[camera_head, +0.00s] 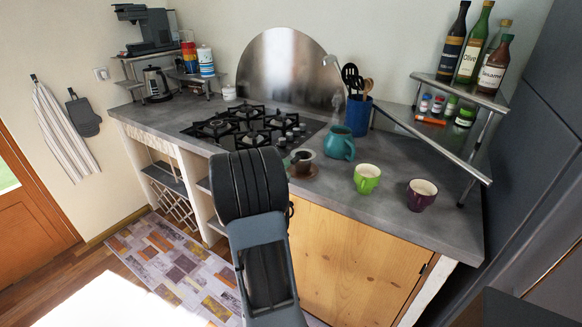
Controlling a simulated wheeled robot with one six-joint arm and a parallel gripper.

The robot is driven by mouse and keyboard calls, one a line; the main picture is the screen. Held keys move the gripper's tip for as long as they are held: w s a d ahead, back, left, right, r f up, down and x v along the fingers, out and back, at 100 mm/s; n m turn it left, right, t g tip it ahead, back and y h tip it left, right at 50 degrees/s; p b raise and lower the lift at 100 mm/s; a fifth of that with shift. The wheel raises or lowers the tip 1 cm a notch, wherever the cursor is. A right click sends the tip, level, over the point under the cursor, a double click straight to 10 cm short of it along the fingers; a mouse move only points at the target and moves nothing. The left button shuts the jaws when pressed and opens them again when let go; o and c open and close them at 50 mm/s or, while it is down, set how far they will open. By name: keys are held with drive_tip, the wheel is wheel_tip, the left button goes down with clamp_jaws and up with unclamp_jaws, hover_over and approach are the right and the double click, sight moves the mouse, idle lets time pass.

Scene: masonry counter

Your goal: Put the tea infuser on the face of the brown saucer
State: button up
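The brown saucer (303,173) is on the grey counter, just right of my arm and in front of the hob. A small round vessel with a pale rim and dark inside (303,155) shows on or just above it. I cannot tell whether this is the tea infuser, and I make out no other infuser. My arm stands upright in the middle of the view, in front of the counter. It hides its own end, so my gripper and anything in it do not show.
A teal teapot (339,142) stands behind and right of the saucer. A green mug (366,179) and a purple mug (421,195) stand farther right. A blue utensil pot (358,115) is at the back. The gas hob (240,128) is left; a corner shelf (450,88) with bottles is right.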

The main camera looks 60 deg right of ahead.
drive_tip(key=w+a+n+t+y, duration=0.45)
drive_tip(key=a+n, duration=0.25)
drive_tip(key=a, duration=0.3)
drive_tip(key=w+a+r+n+t+y, duration=0.1)
drive_tip(key=w+a+n+t+y, duration=0.4)
drive_tip(key=a, duration=0.4)
drive_tip(key=w+a+n+t+y, duration=0.3)
drive_tip(key=w+a+n+t, duration=0.15)
drive_tip(key=a+n, duration=0.45)
drive_tip(key=s+a+f+n+g+y, duration=0.1)
drive_tip(key=s+a+n+g+y, duration=0.15)
drive_tip(key=a+n, duration=0.2)
drive_tip(key=s+a+f+n+g+y, duration=0.1)
drive_tip(key=s+a+n+y, duration=0.15)
drive_tip(key=a, duration=0.35)
drive_tip(key=s+a+f+n+g, duration=0.1)
drive_tip(key=s+a+n+g, duration=0.1)
drive_tip(key=s, duration=0.4)
drive_tip(key=s+a+f+n+g, duration=0.1)
drive_tip(key=s+a+n+g, duration=0.1)
drive_tip(key=s+n+g, duration=0.2)
drive_tip(key=s+n, duration=0.2)
drive_tip(key=n, duration=0.1)
drive_tip(key=shift+s+a+b, duration=0.25)
drive_tip(key=shift+b, duration=0.1)
drive_tip(key=shift+y, duration=0.25)
